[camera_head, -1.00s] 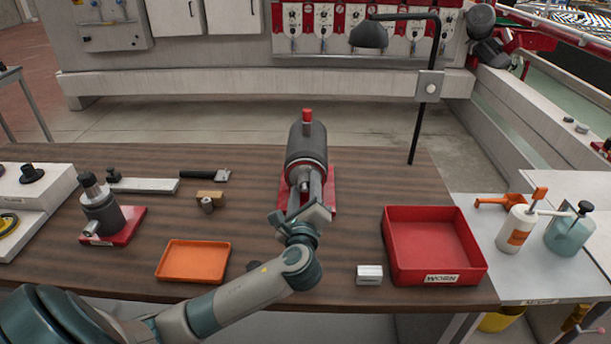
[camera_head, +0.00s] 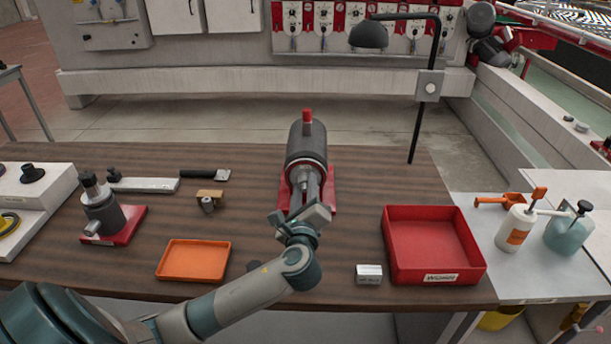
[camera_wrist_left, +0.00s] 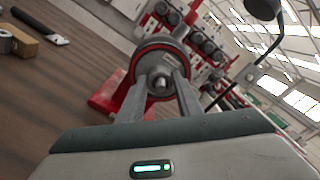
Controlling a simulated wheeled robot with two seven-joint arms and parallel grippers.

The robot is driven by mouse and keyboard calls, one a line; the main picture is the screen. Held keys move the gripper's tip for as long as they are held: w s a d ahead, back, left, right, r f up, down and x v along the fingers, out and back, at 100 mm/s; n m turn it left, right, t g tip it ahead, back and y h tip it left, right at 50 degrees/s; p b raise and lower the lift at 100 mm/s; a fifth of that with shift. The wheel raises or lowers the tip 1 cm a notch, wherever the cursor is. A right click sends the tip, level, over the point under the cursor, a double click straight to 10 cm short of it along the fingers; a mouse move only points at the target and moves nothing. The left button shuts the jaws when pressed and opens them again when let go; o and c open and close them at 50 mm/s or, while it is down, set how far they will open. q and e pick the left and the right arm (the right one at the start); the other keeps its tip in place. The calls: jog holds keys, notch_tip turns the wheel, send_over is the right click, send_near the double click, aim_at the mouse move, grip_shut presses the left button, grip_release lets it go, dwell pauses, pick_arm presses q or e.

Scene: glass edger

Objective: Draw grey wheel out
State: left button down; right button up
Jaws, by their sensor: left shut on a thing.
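A dark grey cylindrical spindle housing (camera_head: 307,142) with a red knob on top stands on a red base (camera_head: 330,190) at the middle of the bench. The grey wheel (camera_wrist_left: 153,62) sits at the housing's near face, with a metal hub at its centre; the wrist view shows it with a red ring around it. My left gripper (camera_head: 305,185) reaches to this face, and its fingers (camera_wrist_left: 160,92) are shut on the wheel's hub part. How far the wheel sits inside the housing is hidden. My right gripper is not in view.
A red bin (camera_head: 432,278) labelled WORN stands to the right, with a small white box (camera_head: 368,274) beside it. An orange tray (camera_head: 193,261) lies to the left. A second grey device (camera_head: 102,212) on a red base is farther left. A black lamp (camera_head: 370,36) stands behind.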

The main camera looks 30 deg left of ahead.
pick_arm(q)
jog(key=shift+s+d+p, duration=0.4)
jog(key=shift+s+p, duration=0.05)
jog(key=shift+s, duration=0.15)
dwell(0.7)
jog(key=shift+p+v, duration=0.45)
jog(key=shift+v, duration=0.75)
jog(key=shift+p+v, duration=0.8)
jog(key=shift+v, duration=2.05)
jog(key=shift+s, duration=0.15)
jog(key=p+v, duration=0.2)
jog(key=v, duration=0.7)
jog(key=shift+s, duration=0.35)
